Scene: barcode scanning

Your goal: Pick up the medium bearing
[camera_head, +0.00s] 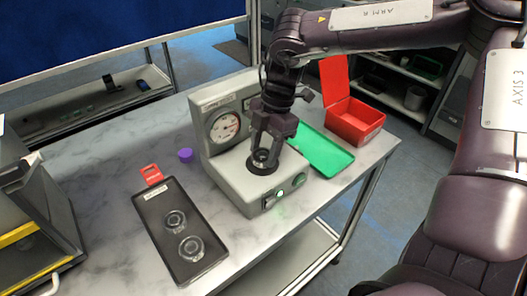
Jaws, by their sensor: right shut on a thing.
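My right gripper (266,153) points down over the grey testing machine (238,182). Its fingers are shut on a small dark ring-shaped bearing (262,156) at the machine's round black seat (262,166). The fingers partly hide this bearing, and I cannot tell whether it touches the seat. Two other ring-shaped bearings lie in a black tray (164,233) on the left: an upper one (175,220) and a lower one (191,248). My left gripper is not in view.
The machine has a dial gauge (225,127) and a lit green button (279,193). A red open box (354,122) and a green tray (320,150) are to the right. A purple object (185,155) and a red tag (151,174) lie left. The marble table (110,165) is partly clear.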

